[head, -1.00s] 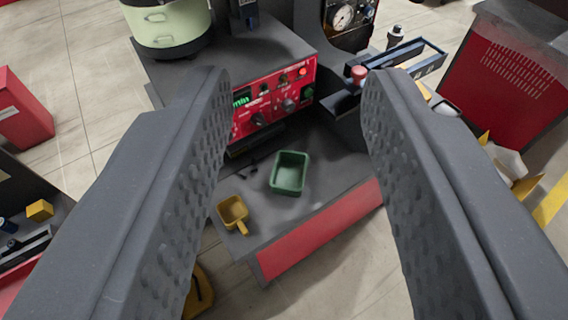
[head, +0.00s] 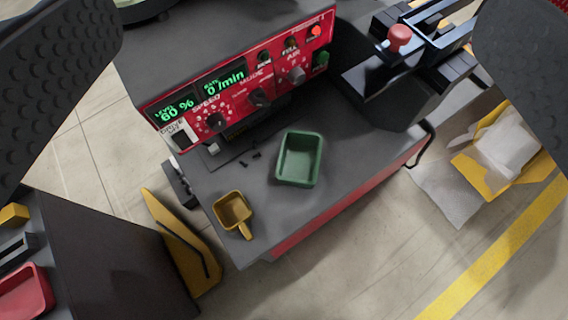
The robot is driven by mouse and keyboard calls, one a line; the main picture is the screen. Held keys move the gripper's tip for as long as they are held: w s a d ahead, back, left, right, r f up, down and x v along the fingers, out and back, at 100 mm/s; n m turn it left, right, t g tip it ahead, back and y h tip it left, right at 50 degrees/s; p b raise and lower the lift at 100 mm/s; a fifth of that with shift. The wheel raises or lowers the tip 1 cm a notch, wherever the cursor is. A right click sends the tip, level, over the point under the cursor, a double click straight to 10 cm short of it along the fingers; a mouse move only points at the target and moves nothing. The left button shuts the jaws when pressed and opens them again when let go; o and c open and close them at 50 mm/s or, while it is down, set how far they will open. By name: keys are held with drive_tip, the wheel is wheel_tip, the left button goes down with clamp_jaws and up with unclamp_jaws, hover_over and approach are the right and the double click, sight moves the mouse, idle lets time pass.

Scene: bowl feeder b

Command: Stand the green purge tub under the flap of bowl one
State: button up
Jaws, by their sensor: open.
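The green purge tub (head: 299,159) is a small open rectangular tub. It stands upright on the grey bench top, in front of the red control panel, and looks empty. My gripper (head: 300,70) is open, its two dark dimpled fingers wide apart at the upper left and upper right of the head view. The fingers are apart from the tub and hold nothing. A pale green rounded edge at the top left, cut off by the frame, matches the bowl seen earlier. No flap can be made out.
The red control panel (head: 240,80) shows 60 % and 0/min. A yellow scoop (head: 233,212) lies left of the tub, and small dark parts lie behind it. A dark rail mechanism with a red knob (head: 399,38) stands at upper right. Bare bench top lies right of the tub.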

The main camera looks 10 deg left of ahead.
drive_tip(key=w+a+f+g+b, duration=0.15)
drive_tip(key=w+f, duration=0.25)
drive_tip(key=f, duration=0.8)
drive_tip(key=w+a+f+b, duration=0.15)
drive_tip(key=w+f, duration=0.35)
drive_tip(key=f, duration=0.7)
drive_tip(key=m+g+h+b, duration=0.1)
drive_tip(key=m+h+b, duration=0.1)
drive_tip(key=b, duration=0.1)
approach(299, 163)
drive_tip(key=w, duration=0.1)
drive_tip(key=w+r, duration=0.1)
drive_tip(key=w, duration=0.2)
drive_tip(key=shift+w+d+r, duration=0.1)
drive_tip(key=shift+d+r, duration=0.15)
drive_tip(key=shift+r, duration=0.1)
drive_tip(key=b+x, duration=0.1)
drive_tip(key=x, duration=0.3)
drive_tip(key=shift+d, duration=0.2)
drive_tip(key=shift+w+f, duration=0.2)
drive_tip(key=shift+w, duration=0.3)
drive_tip(key=c, duration=1.2)
drive_tip(key=shift+o, duration=0.2)
drive_tip(key=shift+r, duration=0.15)
